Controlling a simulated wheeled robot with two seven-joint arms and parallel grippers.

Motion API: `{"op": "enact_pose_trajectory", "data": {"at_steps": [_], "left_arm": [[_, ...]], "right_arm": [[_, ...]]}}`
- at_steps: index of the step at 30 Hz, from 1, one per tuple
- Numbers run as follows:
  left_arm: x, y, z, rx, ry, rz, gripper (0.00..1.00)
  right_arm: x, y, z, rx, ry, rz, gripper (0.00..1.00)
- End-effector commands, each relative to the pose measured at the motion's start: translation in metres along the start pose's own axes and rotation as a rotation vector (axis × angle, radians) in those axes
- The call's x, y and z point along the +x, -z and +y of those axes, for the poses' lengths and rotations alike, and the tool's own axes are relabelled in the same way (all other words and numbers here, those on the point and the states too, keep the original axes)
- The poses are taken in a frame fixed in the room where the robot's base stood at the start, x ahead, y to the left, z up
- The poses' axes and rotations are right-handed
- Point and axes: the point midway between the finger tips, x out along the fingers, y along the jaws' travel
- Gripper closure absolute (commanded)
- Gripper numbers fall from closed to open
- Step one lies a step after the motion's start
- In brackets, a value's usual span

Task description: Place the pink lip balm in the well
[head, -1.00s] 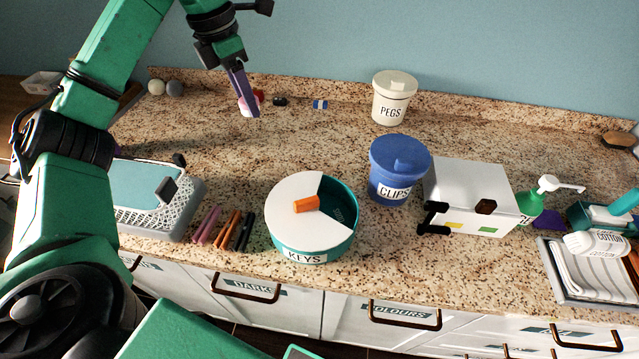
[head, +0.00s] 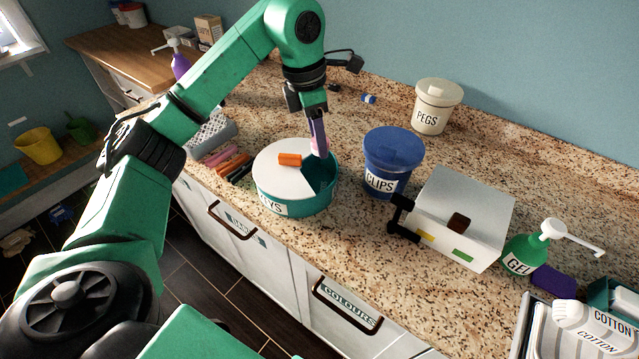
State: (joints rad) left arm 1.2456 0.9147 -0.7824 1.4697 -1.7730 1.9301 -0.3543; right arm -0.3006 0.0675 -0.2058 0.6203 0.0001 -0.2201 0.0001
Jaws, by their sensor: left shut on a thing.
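My left gripper (head: 318,148) is shut on a small pink thing, seemingly the pink lip balm, mostly hidden by its purple fingers. It hangs at the back edge of the round teal KEYS tub (head: 295,204). The tub's white lid (head: 268,172) has an orange handle (head: 289,159) and leaves a dark wedge-shaped well (head: 320,174) open on the right. The fingertips are over or just behind this opening; I cannot tell how high. My right gripper is not in view.
A blue CLIPS canister (head: 392,155) stands close right of the tub, with a white box (head: 460,212) beyond it. Several coloured pens (head: 232,163) lie to the left. A PEGS canister (head: 436,106) stands behind. Speckled counter is free in front of the canister.

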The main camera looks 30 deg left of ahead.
Motion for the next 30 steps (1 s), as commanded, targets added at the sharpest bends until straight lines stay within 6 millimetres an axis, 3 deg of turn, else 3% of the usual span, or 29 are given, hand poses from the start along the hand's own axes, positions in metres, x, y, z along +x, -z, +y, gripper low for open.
{"op": "enact_pose_trajectory", "data": {"at_steps": [6,15,26,27,28,30], "left_arm": [[0.053,0.009,0.000,0.000,0.001,0.001,1.00],[0.098,0.015,0.002,0.000,0.001,0.001,1.00],[0.110,0.016,0.002,0.000,-0.002,-0.002,1.00],[0.110,0.016,0.002,0.000,-0.002,-0.002,0.51],[0.109,0.016,0.002,0.000,-0.002,-0.002,0.43],[0.109,0.016,0.002,0.000,-0.002,-0.002,0.43]], "right_arm": [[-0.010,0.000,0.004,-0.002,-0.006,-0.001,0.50],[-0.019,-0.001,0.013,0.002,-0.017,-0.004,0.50],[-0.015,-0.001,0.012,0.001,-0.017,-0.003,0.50],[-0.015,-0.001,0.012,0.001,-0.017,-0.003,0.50],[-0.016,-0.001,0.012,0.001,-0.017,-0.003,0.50],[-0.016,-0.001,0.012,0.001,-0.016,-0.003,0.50]]}}
